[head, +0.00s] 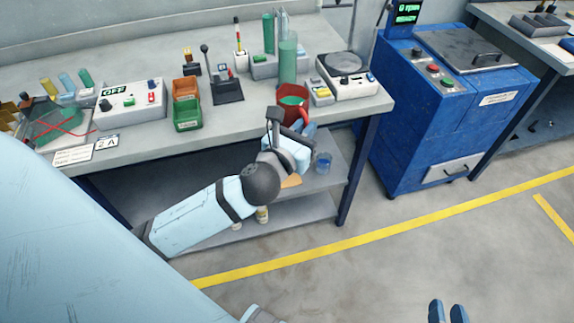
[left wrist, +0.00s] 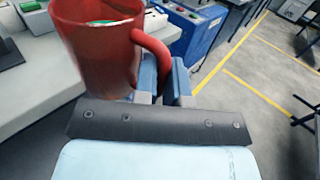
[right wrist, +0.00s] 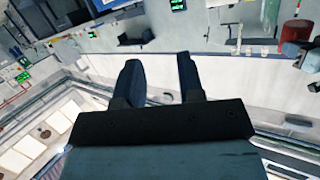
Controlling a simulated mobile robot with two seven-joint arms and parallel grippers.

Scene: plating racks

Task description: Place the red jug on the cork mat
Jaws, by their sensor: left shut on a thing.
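The red jug (head: 289,116) is at the front edge of the bench, upright or nearly so, with green showing inside its mouth. My left gripper (head: 304,131) is shut on the jug's handle. In the left wrist view the jug (left wrist: 95,55) fills the upper left and its handle runs between the fingers (left wrist: 165,75). I cannot tell whether its base touches the bench. A small tan patch (head: 291,181) on the shelf below, partly hidden by my left arm, may be the cork mat. My right gripper (head: 448,312) is open and empty, away from the bench; its fingers (right wrist: 157,78) stand apart.
Close around the jug on the bench are a tall green cylinder (head: 288,58), a scale (head: 346,76) and a green bin (head: 187,115). A blue cup (head: 323,163) stands on the lower shelf (head: 325,190). A blue cabinet (head: 425,130) stands to the right; the floor in front is clear.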

